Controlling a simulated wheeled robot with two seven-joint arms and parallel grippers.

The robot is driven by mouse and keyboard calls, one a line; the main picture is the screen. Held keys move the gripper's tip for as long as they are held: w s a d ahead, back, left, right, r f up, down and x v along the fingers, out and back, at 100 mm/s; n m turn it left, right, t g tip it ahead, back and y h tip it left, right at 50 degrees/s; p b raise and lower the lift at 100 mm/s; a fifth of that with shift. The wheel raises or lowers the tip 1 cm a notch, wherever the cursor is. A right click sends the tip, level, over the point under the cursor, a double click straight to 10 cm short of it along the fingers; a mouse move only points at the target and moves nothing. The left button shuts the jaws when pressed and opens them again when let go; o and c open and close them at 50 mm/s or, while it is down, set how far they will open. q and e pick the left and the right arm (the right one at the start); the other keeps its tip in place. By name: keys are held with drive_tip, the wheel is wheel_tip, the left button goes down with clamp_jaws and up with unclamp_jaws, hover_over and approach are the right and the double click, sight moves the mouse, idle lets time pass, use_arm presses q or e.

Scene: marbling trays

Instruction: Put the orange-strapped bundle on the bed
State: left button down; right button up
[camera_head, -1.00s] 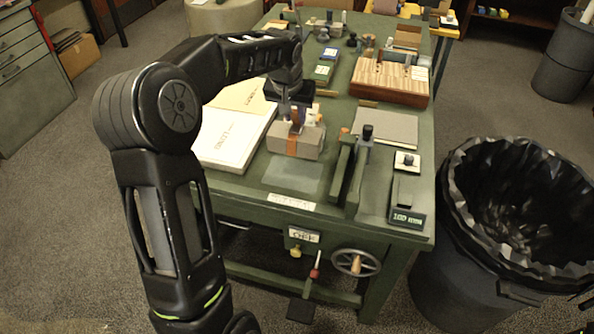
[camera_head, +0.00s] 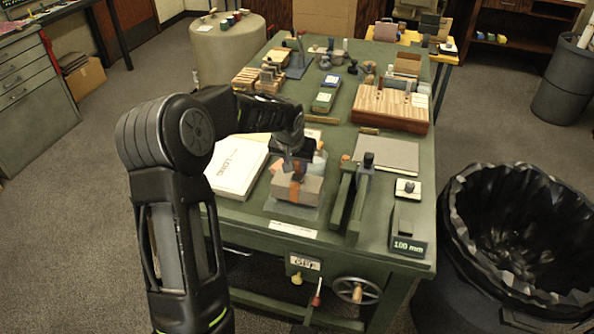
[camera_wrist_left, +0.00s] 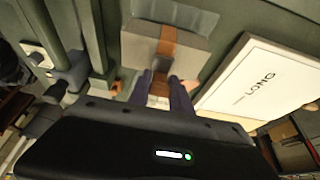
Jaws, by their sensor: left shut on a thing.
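The orange-strapped bundle (camera_head: 312,188) is a grey block with an orange band around its middle. My left gripper (camera_head: 293,170) is shut on it from above, at the band. The bundle also shows in the left wrist view (camera_wrist_left: 140,45), between the dark fingers (camera_wrist_left: 160,88). The bed (camera_head: 291,212) is a flat grey-green plate on the green bench, and part of it shows past the bundle in the wrist view (camera_wrist_left: 178,13). The bundle covers much of the bed; I cannot tell whether it touches it. My right gripper is out of view.
A white box marked LONG (camera_head: 236,170) lies left of the bundle. Dark green upright bars (camera_head: 350,196) stand close on its right. A grey board (camera_head: 386,153) and a gauge reading 100 mm (camera_head: 407,232) lie farther right. A black-lined bin (camera_head: 520,240) stands beside the bench.

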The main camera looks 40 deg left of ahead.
sight(297, 187)
use_arm(q)
wheel_tip(297, 187, down, 2)
drive_tip(key=shift+f, duration=0.1)
drive_tip(key=shift+f, duration=0.15)
drive_tip(key=c, duration=1.2)
unclamp_jaws()
drive_tip(key=shift+o, duration=0.2)
